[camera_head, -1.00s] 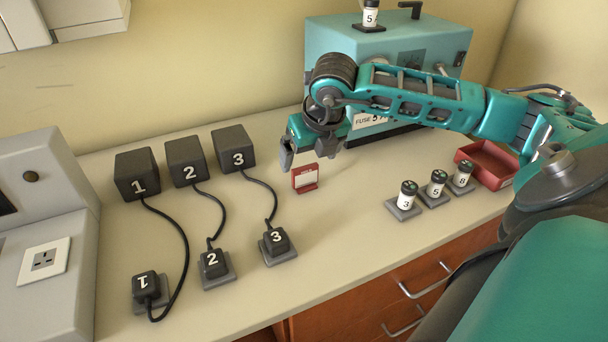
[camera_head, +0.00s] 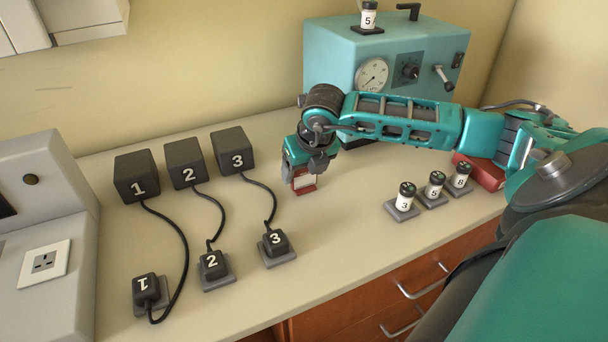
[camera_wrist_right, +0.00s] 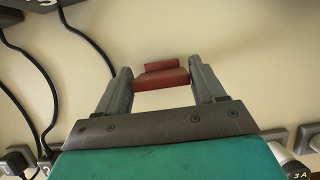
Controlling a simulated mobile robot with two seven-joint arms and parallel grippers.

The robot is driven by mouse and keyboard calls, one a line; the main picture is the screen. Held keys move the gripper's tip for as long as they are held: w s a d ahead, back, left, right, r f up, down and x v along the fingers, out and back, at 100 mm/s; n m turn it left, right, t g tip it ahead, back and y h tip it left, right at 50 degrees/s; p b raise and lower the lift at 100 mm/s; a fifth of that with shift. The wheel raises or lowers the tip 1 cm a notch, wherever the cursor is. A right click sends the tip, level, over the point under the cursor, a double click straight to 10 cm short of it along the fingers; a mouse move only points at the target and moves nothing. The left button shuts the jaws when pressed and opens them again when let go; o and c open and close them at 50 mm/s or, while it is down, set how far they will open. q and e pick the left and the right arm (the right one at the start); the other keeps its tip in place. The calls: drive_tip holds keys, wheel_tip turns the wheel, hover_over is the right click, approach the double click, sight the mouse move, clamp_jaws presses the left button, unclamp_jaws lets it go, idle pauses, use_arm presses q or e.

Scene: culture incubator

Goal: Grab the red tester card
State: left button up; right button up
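The red tester card (camera_head: 304,184), red with a pale face, stands on the counter right of box 3. My right gripper (camera_head: 302,172) is lowered over it from above and hides its upper part. In the right wrist view the card (camera_wrist_right: 161,79) lies between the two grey fingertips of my right gripper (camera_wrist_right: 160,74). The fingers are spread wide, one on each side, close to the card's ends. I see no clear grip on it. My left gripper is out of view.
Black boxes 1, 2 and 3 (camera_head: 231,151) with corded plugs (camera_head: 275,242) are to the left. Labelled fuses (camera_head: 404,199) and a red tray (camera_head: 479,172) are to the right. A teal incubator (camera_head: 420,62) stands behind my right arm.

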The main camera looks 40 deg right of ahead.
drive_tip(key=c, duration=0.6)
drive_tip(key=shift+r, duration=0.2)
